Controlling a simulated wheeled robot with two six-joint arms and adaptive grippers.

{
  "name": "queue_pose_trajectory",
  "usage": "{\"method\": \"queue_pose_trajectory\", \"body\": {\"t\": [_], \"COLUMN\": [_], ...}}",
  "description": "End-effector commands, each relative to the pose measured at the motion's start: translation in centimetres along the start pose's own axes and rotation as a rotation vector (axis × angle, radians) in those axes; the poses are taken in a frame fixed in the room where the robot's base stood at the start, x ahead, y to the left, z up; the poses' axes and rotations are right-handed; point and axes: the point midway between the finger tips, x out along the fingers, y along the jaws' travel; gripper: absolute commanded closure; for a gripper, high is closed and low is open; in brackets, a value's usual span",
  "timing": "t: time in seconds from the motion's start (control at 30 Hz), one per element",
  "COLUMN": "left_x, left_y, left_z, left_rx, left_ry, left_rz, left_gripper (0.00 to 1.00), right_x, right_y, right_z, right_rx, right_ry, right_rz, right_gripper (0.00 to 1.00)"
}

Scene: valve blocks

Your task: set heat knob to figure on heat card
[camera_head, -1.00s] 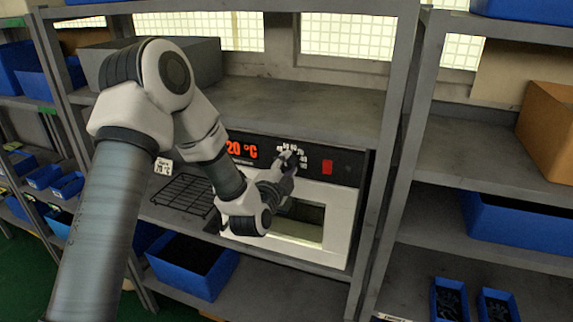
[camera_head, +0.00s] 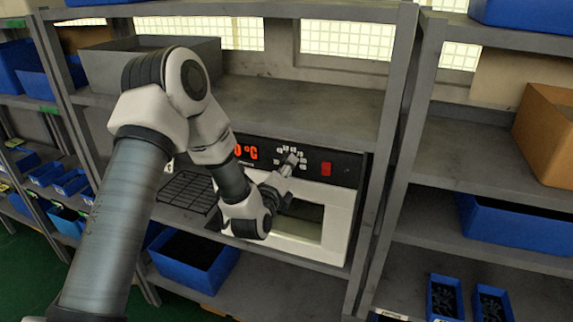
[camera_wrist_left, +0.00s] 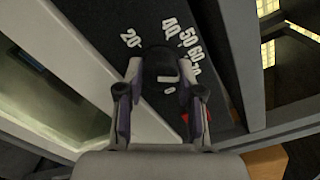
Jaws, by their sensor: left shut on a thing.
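The heat knob (camera_wrist_left: 158,65) is dark and round, with a white mark, on the black front panel (camera_head: 345,168) of a white oven. White figures, including 20, 40, 50 and 60, surround it. My left gripper (camera_head: 290,162) is at the knob; in the left wrist view its two fingers (camera_wrist_left: 160,76) are shut on the knob's sides. The red display (camera_head: 246,153) is partly covered by my arm; its end reads "0 °C". The heat card is mostly or fully hidden behind my left arm. My right gripper is out of view.
The oven stands on a grey shelf (camera_head: 300,110) between metal posts. A red switch (camera_head: 326,169) is right of the knob. A wire rack (camera_head: 186,192) lies left of the oven. A blue bin (camera_head: 192,262) is below. The oven window (camera_head: 298,222) is under the panel.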

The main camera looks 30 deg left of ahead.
Motion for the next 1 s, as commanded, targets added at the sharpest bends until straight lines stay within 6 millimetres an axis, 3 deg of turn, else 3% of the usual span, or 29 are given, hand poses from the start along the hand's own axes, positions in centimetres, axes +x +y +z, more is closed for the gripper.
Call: {"method": "queue_pose_trajectory", "body": {"t": [0.33,0.9,0.93,1.0], "left_x": [-0.02,-0.02,-0.02,-0.02], "left_y": [0.03,0.12,0.12,0.12], "left_z": [-0.02,-0.07,-0.07,-0.06], "left_rx": [0.177,0.213,0.213,0.213], "left_ry": [0.002,0.002,0.002,0.002], "left_rz": [0.001,0.001,0.001,0.001], "left_gripper": [0.98,0.98,0.57,0.38], "right_x": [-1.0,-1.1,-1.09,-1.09], "right_y": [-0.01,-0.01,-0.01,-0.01], "right_z": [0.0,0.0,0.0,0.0], "right_rx": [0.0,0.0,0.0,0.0], "right_ry": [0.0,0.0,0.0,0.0], "right_rz": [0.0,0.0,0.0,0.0], "right_gripper": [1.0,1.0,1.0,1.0]}}
